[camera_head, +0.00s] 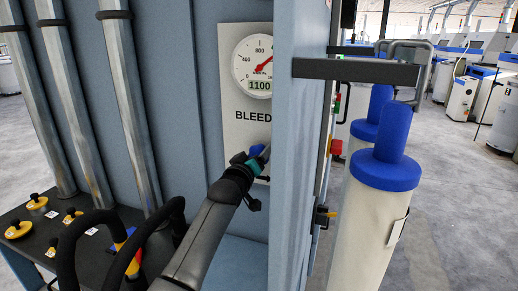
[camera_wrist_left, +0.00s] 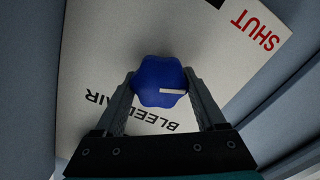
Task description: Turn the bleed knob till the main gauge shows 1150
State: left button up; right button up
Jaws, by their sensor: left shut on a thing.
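The main gauge (camera_head: 258,62) is a round white dial with a red needle; its digital window (camera_head: 260,86) reads 1100. It sits on a pale panel above the word BLEED. The blue bleed knob (camera_head: 257,150) is below it, partly hidden by my gripper and the panel edge. In the left wrist view the lobed knob (camera_wrist_left: 158,78) has a white mark pointing right. My left gripper (camera_wrist_left: 160,88) is shut on the knob, one finger on each side; it also shows in the head view (camera_head: 254,163). My right gripper is not in view.
A blue-grey upright panel (camera_head: 298,150) stands just right of the knob, with a dark bar (camera_head: 355,71) sticking out. White cylinders with blue tops (camera_head: 385,172) stand beyond it. Yellow-based knobs (camera_head: 18,229) sit on a dark shelf at lower left. Red SHUT lettering (camera_wrist_left: 255,30) is near the knob.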

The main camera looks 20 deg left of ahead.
pick_arm(q)
jog(key=o, duration=1.3)
jog(key=shift+s, duration=0.1)
jog(key=s, duration=1.5)
jog(key=shift+a+b, duration=0.25)
jog(key=shift+b, duration=0.05)
jog(key=shift+f, duration=0.1)
